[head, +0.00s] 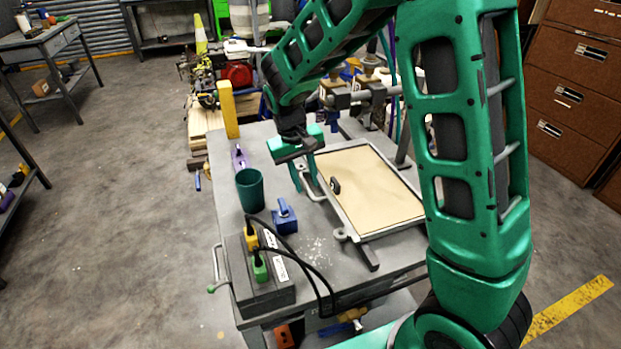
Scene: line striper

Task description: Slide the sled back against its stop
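The tan board in a grey metal frame (368,188) lies on the grey workbench and seems to be the sled, though I cannot tell for certain. A grey loop handle (314,191) sticks out from its left side. My gripper (304,187) points down at this handle. Its two green fingers stand apart, one on each side of the handle's upper part as seen here. I cannot tell whether they touch it. A grey crossbar with nozzles (362,94) stands over the far end of the board. I cannot make out the stop, and my arm hides the board's right side.
On the bench's left are a dark green cup (250,190), a blue block with a lever (285,216), a purple item (239,157) and a yellow post (229,110). A grey control box (262,285) with black cables stands at the near left.

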